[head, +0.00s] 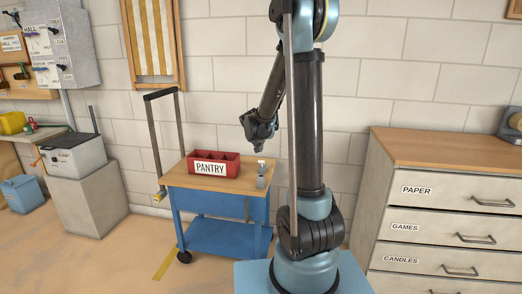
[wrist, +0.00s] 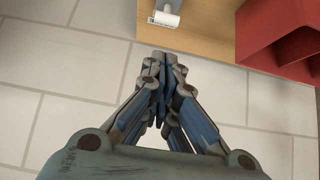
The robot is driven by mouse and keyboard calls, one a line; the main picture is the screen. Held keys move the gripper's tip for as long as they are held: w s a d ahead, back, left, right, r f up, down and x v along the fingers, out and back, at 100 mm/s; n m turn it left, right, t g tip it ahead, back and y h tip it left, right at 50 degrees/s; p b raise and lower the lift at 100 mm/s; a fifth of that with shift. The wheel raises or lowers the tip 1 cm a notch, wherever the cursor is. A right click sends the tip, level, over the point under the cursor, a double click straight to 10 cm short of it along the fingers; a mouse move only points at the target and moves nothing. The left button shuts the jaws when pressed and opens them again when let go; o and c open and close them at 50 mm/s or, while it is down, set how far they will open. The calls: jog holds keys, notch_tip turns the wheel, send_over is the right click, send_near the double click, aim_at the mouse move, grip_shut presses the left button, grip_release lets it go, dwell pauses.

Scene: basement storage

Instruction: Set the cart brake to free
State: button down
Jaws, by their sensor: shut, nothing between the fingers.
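The cart (head: 207,203) is blue with a wooden top and a dark push handle (head: 157,135) at its left end, and it stands against the block wall. A small yellow part (head: 160,195) sits low at the handle's foot; I cannot tell whether it is the brake or how it is set. My gripper (head: 259,149) is above the cart's right end, apart from it, with its fingers shut and empty. In the wrist view the shut fingers (wrist: 160,58) show near the edge of the wooden top (wrist: 212,22).
A drawer cabinet (head: 440,206) is at right. A plinth with a grey box (head: 75,155) stands at left. Floor in front of the cart's left is clear.

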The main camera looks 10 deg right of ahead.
jog(key=shift+s+a+r, duration=0.3)
jog(key=shift+s+r, duration=0.15)
jog(key=shift+s, duration=0.25)
jog(key=s+d+r+n+g, duration=0.1)
jog(key=s+d+g, duration=0.15)
jog(key=s, duration=0.85)
jog(key=s+d+r+n+g, duration=0.1)
jog(key=s+d, duration=0.3)
jog(key=s, duration=0.7)
jog(key=s+f+n+g+y, duration=0.1)
jog(key=s+f, duration=0.2)
jog(key=s, duration=0.7)
jog(key=s+f+g+y, duration=0.1)
jog(key=s+f, duration=0.1)
jog(key=s, duration=0.9)
jog(key=shift+a+f+n+g+y, duration=0.25)
jog(key=shift+f+n+g+y, duration=0.1)
jog(key=shift+f+n+y, duration=0.05)
jog(key=shift+w+f, duration=0.2)
jog(key=shift+w, duration=0.15)
